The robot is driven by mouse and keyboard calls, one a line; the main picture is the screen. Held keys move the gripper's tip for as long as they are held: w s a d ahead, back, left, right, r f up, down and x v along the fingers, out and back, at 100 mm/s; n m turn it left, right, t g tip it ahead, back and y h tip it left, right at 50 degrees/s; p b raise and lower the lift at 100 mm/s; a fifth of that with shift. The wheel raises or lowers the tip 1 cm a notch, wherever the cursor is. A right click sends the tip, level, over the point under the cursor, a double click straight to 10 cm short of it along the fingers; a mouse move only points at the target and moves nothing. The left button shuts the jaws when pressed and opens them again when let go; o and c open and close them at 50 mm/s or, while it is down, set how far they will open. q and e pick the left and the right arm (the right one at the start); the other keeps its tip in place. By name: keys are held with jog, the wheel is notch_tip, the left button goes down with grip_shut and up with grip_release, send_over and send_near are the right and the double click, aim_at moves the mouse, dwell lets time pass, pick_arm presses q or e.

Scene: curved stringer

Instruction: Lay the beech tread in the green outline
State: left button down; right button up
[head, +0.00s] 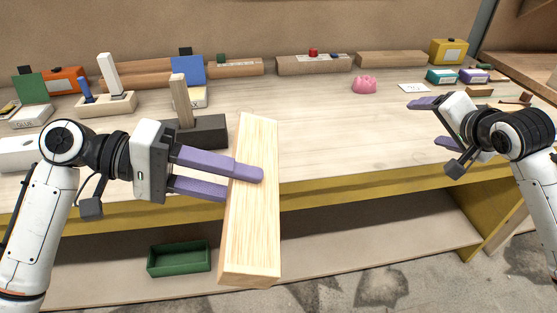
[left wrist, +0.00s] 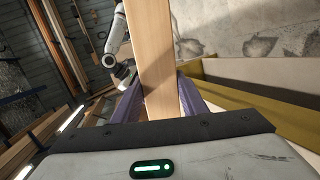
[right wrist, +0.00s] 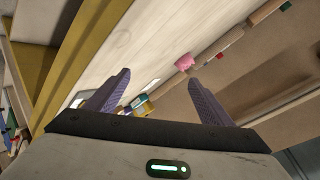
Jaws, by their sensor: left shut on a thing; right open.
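A long pale wooden board, the beech tread (head: 252,215), is held in my left gripper (head: 262,178) in front of the workbench. One purple finger crosses its upper face and the other is partly behind it. In the left wrist view the tread (left wrist: 155,60) stands between the two fingers (left wrist: 160,95). In the head view the tread is tilted, its far end over the bench edge and its near end over the lower shelf. My right gripper (head: 428,122) is open and empty above the right part of the bench. I see no green outline in these views.
The bench top (head: 330,130) is clear in the middle. A dark block with a wooden post (head: 205,132) stands just left of the tread. A pink lump (head: 364,85) and small boxes (head: 441,76) lie farther back. A green tray (head: 179,258) sits on the lower shelf.

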pick_arm(q)
jog(key=shift+r, duration=0.1)
pick_arm(e)
jog(key=a+r+n+y, duration=0.2)
jog(key=a+r+y, duration=0.35)
jog(key=a, duration=0.95)
notch_tip(320, 180, up, 8)
jog(key=f+n+g, duration=0.1)
jog(key=n+g, duration=0.6)
jog(key=n, duration=0.1)
send_over(254, 196)
jog(key=s+d, duration=0.3)
jog(key=s, duration=0.1)
jog(key=shift+a+f+h, duration=0.1)
jog(key=shift+f+h, duration=0.05)
jog(key=shift+h, duration=0.4)
jog(key=x, duration=1.1)
jog(key=shift+w+a+f, duration=0.1)
jog(key=shift+a+f, duration=0.05)
